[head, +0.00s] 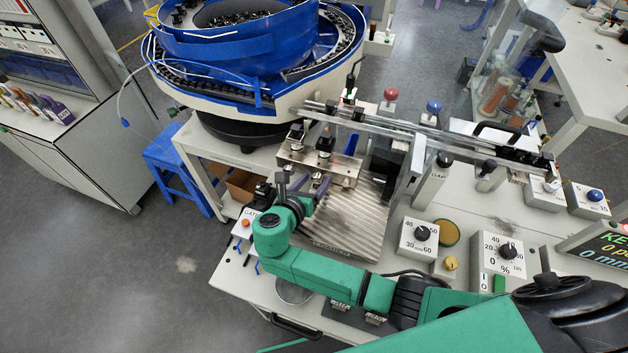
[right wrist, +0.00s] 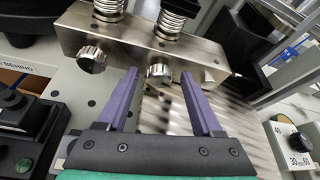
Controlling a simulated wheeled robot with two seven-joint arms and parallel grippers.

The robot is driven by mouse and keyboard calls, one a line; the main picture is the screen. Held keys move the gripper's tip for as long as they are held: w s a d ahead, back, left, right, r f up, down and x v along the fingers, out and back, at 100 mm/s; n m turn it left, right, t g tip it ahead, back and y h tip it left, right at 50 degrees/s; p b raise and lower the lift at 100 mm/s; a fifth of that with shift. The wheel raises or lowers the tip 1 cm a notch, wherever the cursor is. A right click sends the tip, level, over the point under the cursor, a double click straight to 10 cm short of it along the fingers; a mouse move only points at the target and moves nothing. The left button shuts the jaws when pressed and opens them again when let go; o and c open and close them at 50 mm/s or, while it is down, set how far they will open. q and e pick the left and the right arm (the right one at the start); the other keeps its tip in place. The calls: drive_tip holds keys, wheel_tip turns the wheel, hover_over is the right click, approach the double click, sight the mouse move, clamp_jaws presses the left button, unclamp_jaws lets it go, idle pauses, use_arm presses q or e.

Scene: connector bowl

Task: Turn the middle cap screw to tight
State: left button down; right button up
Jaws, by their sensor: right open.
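The metal block (head: 345,168) stands at the back of the ribbed plate in the head view. In the right wrist view the block (right wrist: 120,38) carries a knurled cap screw (right wrist: 92,60) at the left and another cap screw (right wrist: 159,73) nearer its middle. My right gripper (head: 311,182) is open, its purple fingers pointing at the block's front. In the right wrist view the fingertips (right wrist: 160,74) stand apart, one on each side of the nearer-middle cap screw. I cannot tell whether they reach around it. My left gripper is not in view.
Springs (right wrist: 170,20) stand on top of the block. The ribbed plate (head: 350,220) lies below and right of my gripper. A blue bowl feeder (head: 235,50) stands behind. A dial box (head: 418,240) stands right of the plate, with a linear rail (head: 420,130) behind.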

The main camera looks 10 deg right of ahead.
clamp_jaws()
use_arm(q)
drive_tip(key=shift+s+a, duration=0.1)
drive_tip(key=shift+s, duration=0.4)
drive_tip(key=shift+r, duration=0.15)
use_arm(e)
drive_tip(key=shift+m+y+p, duration=0.4)
drive_tip(key=shift+m+p, duration=0.1)
drive_tip(key=shift+p, duration=0.2)
drive_tip(key=shift+s+d+m+t+y+p, duration=0.1)
drive_tip(key=shift+m+t+y+p, duration=0.2)
drive_tip(key=shift+m+p, duration=0.15)
drive_tip(key=shift+f+m+t+y, duration=0.1)
drive_tip(key=shift+m+t+y, duration=0.2)
drive_tip(key=shift+m, duration=0.45)
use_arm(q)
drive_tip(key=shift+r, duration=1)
use_arm(e)
drive_tip(key=shift+m+t+y, duration=0.4)
drive_tip(key=shift+m, duration=0.2)
